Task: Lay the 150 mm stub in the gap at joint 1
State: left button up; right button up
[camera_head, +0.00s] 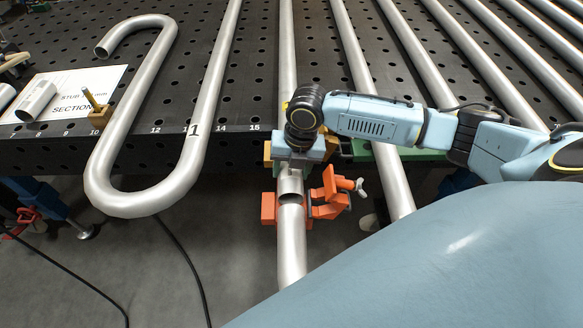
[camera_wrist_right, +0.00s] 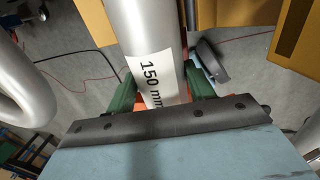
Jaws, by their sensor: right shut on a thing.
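My right gripper (camera_head: 300,145) is over the table's front edge, pointing down at the line of a long grey tube. In the right wrist view the gripper (camera_wrist_right: 162,92) has green finger pads on both sides of the grey stub (camera_wrist_right: 150,45), labelled "150 mm", and is shut on it. In the head view a short piece of the stub (camera_head: 290,181) shows below the gripper. A dark opening shows between it and the lower tube (camera_head: 291,245). The upper tube (camera_head: 287,50) runs behind the gripper; their meeting is hidden. My left gripper is not in view.
An orange clamp (camera_head: 330,192) sits beside the joint, with orange parts on both sides of the tube. A bent serpentine tube (camera_head: 130,195) overhangs the edge at left. Another short tube piece (camera_head: 37,100) lies on a white sheet (camera_head: 62,88). More tubes run parallel at right.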

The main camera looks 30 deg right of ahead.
jog(key=shift+w+d+r, duration=0.1)
jog(key=shift+w, duration=0.05)
jog(key=o, duration=1.4)
jog(key=shift+c, duration=0.2)
notch_tip(320, 180, up, 13)
jog(key=s+d+p, duration=0.1)
jog(key=shift+d, duration=0.4)
jog(key=shift+s, duration=0.1)
